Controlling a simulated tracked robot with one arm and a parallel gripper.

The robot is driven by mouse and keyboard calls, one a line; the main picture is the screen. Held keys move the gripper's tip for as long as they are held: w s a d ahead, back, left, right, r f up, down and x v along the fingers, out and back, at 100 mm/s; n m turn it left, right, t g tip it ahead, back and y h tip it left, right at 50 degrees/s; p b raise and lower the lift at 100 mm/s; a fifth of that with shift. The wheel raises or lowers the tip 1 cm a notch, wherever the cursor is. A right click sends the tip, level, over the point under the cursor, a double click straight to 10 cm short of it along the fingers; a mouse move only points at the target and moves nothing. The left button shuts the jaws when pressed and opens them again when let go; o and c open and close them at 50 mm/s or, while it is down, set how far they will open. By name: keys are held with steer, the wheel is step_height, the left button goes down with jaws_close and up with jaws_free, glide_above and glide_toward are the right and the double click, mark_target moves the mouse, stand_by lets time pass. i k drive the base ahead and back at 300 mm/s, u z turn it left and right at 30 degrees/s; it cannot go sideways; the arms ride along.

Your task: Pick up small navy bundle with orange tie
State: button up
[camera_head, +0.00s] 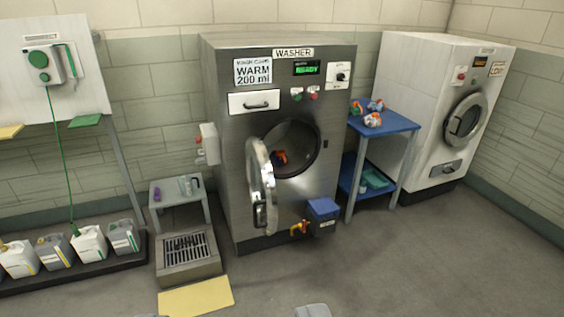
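Several small bundles with orange on them sit on the top of the blue table right of the washer: one at the left edge (355,108), one at the back (376,105) and one in front (373,120). Another small orange and dark bundle (280,158) lies inside the open washer drum. They are too small to tell which is navy with an orange tie. A light grey rounded part (312,311) shows at the bottom edge, cut off; it may be part of my gripper. No fingers are clear, and no bundle is near it.
The washer (225,130) has its round door (261,185) swung open toward the front. The blue table (400,123) stands between it and a white machine (425,80). A floor grate (187,250), yellow mat (197,297) and several jugs (90,243) are left. Floor at right front is clear.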

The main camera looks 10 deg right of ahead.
mark_target(277, 159)
steer(key=z, duration=0.6)
steer(key=i, duration=1.2)
steer(key=z, duration=0.4)
steer(key=i, duration=1.6)
steer(key=u, duration=0.75)
steer(key=i, duration=0.4)
steer(key=u, duration=0.25)
